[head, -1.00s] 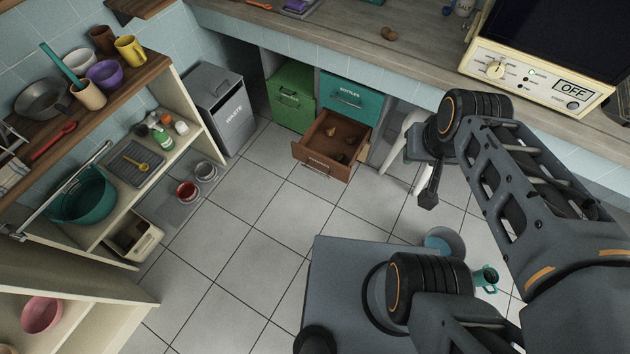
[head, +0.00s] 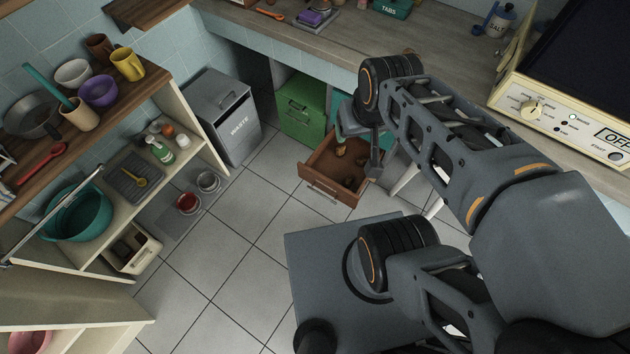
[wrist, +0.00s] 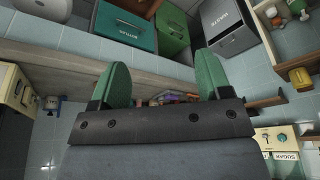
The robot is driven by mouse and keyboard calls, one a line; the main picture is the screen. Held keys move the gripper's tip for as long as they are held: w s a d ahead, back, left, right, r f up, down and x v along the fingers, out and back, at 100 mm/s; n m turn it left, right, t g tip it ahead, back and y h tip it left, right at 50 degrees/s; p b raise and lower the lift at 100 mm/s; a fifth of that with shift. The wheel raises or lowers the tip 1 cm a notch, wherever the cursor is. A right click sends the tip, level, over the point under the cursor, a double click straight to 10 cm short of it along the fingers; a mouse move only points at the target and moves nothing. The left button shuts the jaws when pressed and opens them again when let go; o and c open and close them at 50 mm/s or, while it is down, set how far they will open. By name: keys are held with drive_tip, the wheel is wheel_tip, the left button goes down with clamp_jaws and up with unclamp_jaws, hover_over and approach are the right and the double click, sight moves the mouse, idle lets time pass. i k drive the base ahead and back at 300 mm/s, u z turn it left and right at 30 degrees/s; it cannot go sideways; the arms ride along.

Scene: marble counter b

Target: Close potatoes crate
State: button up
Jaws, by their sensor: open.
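The potatoes crate (head: 328,190) is a brown wooden drawer pulled out low under the counter in the head view. Several potatoes lie inside it. My arm's end hides part of its right side and most of the teal crate beside it. In the wrist view, my gripper (wrist: 163,82) has its two green fingers spread wide with nothing between them.
A green crate (head: 301,112) sits shut left of the drawer, and a grey waste bin (head: 222,115) stands further left. The tiled floor (head: 230,250) before the drawer is clear.

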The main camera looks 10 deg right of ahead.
sight(326, 171)
drive_tip(key=k, duration=1.15)
drive_tip(key=u, duration=0.55)
drive_tip(key=i, duration=0.6)
drive_tip(key=u, duration=0.5)
